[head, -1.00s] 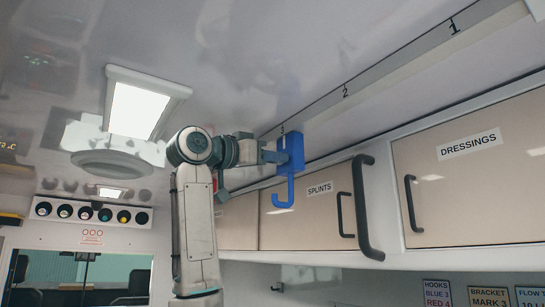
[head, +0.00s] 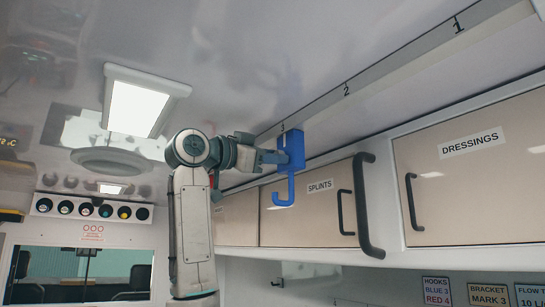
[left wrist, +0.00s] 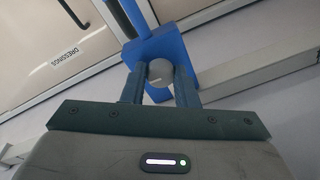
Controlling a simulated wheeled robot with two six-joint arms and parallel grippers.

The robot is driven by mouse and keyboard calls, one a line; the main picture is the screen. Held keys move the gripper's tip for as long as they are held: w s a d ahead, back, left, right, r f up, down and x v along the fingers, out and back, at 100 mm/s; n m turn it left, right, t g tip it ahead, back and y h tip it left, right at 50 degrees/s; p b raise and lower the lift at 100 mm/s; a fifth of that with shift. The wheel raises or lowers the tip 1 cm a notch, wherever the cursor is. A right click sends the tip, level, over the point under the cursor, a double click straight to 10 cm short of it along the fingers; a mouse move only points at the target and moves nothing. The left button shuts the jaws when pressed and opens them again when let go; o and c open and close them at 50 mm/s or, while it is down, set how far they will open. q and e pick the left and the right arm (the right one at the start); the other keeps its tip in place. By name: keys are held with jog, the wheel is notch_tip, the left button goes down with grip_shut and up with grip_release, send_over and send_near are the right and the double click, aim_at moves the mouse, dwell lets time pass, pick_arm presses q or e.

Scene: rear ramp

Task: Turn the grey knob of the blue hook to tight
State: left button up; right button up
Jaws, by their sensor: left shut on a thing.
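The blue hook (head: 292,161) hangs from the ceiling rail at mark 3, its curved end pointing down in front of the SPLINTS locker. In the left wrist view the hook's blue body (left wrist: 150,47) is straight ahead. Its grey knob (left wrist: 159,72) sits between the two fingers of my left gripper (left wrist: 160,84), which is shut on it. In the head view my left gripper (head: 272,157) reaches the hook from the left, and the knob is hidden there. I cannot read the knob's setting. My right gripper is not in view.
The ceiling rail (head: 365,85) carries marks 1, 2 and 3. Below it are the SPLINTS locker (head: 308,213) and the DRESSINGS locker (head: 480,170), with a large black grab handle (head: 363,205) standing out just right of the hook. Small label cards (head: 437,291) are at lower right.

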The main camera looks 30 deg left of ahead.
pick_arm(q)
jog(key=o, duration=1)
jog(key=shift+s+a, duration=0.1)
jog(key=b+v, duration=0.4)
jog(key=v, duration=0.6)
jog(key=shift+s+a+f, duration=0.1)
jog(key=shift+s, duration=0.25)
